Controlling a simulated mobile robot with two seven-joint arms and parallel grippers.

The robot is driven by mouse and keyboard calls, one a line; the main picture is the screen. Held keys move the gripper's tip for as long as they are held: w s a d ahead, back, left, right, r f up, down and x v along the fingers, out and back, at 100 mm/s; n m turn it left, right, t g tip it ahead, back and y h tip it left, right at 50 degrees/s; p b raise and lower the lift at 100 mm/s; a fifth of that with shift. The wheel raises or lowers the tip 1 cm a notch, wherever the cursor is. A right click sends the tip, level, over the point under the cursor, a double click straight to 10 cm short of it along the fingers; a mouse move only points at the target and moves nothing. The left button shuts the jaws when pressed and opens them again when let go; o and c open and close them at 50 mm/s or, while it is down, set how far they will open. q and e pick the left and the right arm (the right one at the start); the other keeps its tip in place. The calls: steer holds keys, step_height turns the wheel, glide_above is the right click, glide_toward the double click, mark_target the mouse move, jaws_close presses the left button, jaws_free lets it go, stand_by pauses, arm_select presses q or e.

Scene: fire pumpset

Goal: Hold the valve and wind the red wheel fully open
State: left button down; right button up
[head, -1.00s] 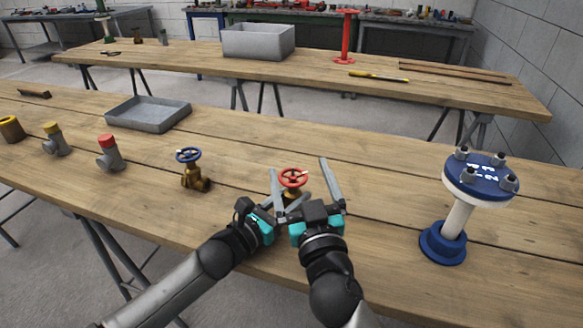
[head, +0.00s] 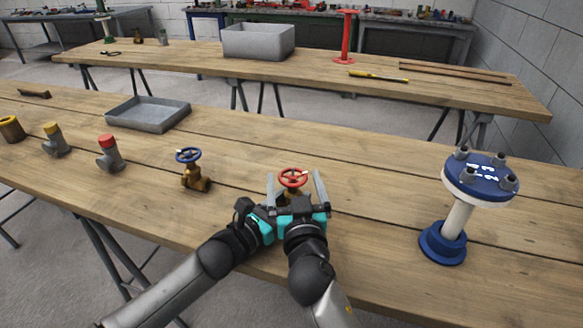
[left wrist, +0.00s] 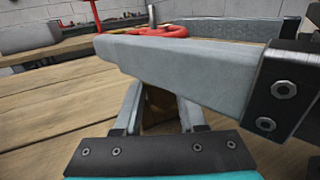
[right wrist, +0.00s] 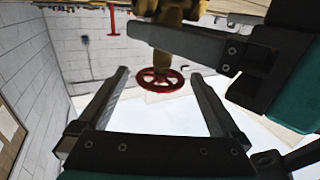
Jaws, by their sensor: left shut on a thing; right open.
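The brass valve (head: 291,195) with the red wheel (head: 292,178) on top stands upright on the near bench, partly hidden by my grippers. My left gripper (left wrist: 160,100) is shut on the brass body (left wrist: 158,112), low down. My right gripper (head: 296,185) is open, one finger on each side of the red wheel. In the right wrist view, which is upside down, the red wheel (right wrist: 160,80) shows between and beyond the open fingers, and a left gripper finger (right wrist: 178,42) lies against the brass body. I cannot tell whether the right fingers touch the wheel.
A blue-wheeled brass valve (head: 191,168) stands to the left, with several pipe fittings (head: 110,153) beyond it. A grey tray (head: 147,114) is behind. A blue flanged pipe piece (head: 458,215) stands at the right. The bench between is clear.

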mark_target(291, 177)
steer(key=shift+w+a, duration=0.15)
steer(key=shift+w, duration=1)
steer(key=shift+w+a, duration=0.1)
steer(key=shift+w, duration=1)
steer(key=c, duration=1.3)
steer(key=shift+n+y, duration=0.4)
steer(key=shift+y, duration=0.5)
steer(key=n+g+y, duration=0.1)
steer(key=n+y, duration=0.1)
steer(key=y, duration=0.1)
steer(key=a+n+g+y, duration=0.1)
steer(key=n+y, duration=0.1)
steer(key=shift+s+r+n+g+y, duration=0.15)
steer(key=shift+n+g+y, duration=0.15)
steer(key=shift+g+y, duration=0.1)
arm_select(q)
steer(key=shift+d, duration=0.1)
arm_select(e)
steer(key=shift+s+a+n+g+y, duration=0.15)
steer(key=shift+a+n+g+y, duration=0.05)
steer(key=shift+n+g+y, duration=0.5)
steer(key=shift+s+a+n+g+y, duration=0.2)
steer(key=shift+n+g+y, duration=0.35)
steer(key=shift+g+y, duration=0.25)
steer(key=shift+s+a+n+g+y, duration=0.1)
steer(key=shift+a+n+g+y, duration=0.1)
steer(key=shift+n+g+y, duration=0.55)
